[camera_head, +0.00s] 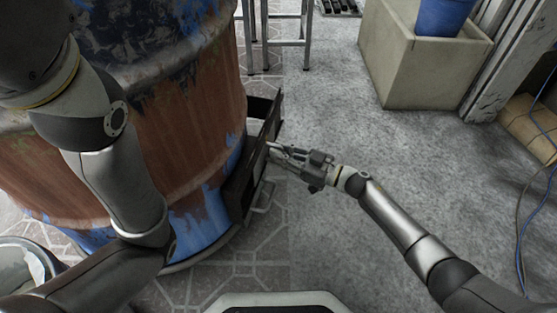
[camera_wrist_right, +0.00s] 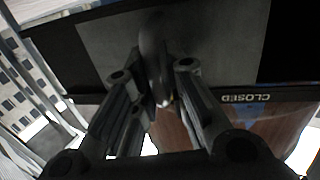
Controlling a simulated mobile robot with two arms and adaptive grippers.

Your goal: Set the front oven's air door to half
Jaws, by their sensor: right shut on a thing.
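The front oven is a rusty barrel (camera_head: 190,120) with worn blue paint, at the left in the head view. A dark metal frame (camera_head: 238,190) with the air door is on its lower right side. In the wrist view the air door is a dark grey plate (camera_wrist_right: 220,40) with a dark rounded handle (camera_wrist_right: 152,40). My right gripper (camera_head: 272,150) is at this frame, its fingers shut on the handle, seen close in the wrist view (camera_wrist_right: 155,78). A "CLOSED" label (camera_wrist_right: 245,98) shows upside down at the plate's edge. My left gripper is out of view.
A concrete planter (camera_head: 415,70) with a blue pot (camera_head: 443,15) stands at the back right. Metal stand legs (camera_head: 288,43) are behind the barrel. A bucket (camera_head: 25,265) is at the lower left. The grey floor (camera_head: 340,120) right of the oven is clear.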

